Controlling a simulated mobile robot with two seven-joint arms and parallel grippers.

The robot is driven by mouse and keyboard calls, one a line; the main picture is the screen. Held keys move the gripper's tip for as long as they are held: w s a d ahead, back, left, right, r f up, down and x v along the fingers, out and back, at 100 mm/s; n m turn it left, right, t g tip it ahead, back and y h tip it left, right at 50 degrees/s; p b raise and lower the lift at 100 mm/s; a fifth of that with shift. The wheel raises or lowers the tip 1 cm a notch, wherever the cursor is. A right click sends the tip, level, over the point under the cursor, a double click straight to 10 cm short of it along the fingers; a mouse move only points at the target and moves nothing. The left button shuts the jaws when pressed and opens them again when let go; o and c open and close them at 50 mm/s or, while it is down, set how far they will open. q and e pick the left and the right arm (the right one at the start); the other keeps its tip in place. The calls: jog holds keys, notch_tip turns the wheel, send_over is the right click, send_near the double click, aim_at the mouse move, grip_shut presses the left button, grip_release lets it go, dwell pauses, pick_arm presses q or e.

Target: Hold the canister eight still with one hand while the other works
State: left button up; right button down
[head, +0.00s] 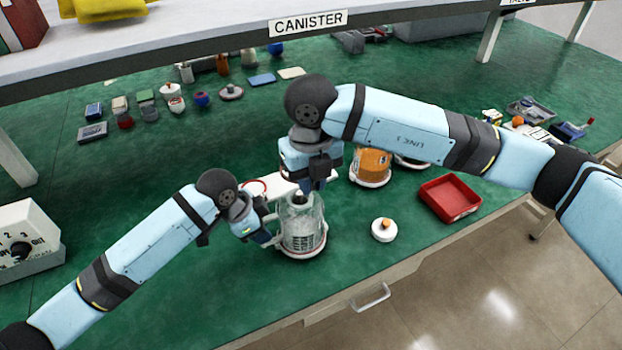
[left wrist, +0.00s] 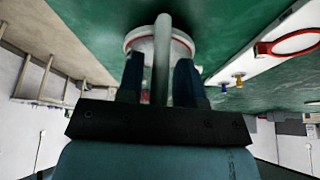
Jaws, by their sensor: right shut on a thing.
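A clear canister (head: 302,232) with a white-and-red base stands on the green bench; its number is not legible. A dark knob (head: 299,199) is at its top. My left gripper (head: 264,237) is at the canister's left side. In the left wrist view, the canister's grey upright handle (left wrist: 162,55) stands between the fingers of my left gripper (left wrist: 160,82), with a gap showing. My right gripper (head: 318,186) points down just behind and right of the knob. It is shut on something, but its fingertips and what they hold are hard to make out.
An orange-filled canister (head: 371,163) stands behind to the right. A white panel (head: 281,185) with a red ring is behind the clear canister. A shelf (head: 190,48) spans the back.

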pick_arm(q)
jog(key=shift+o, duration=0.8)
jog(key=v, duration=1.2)
jog(key=shift+s+a+f, duration=0.1)
jog(key=shift+s, duration=0.05)
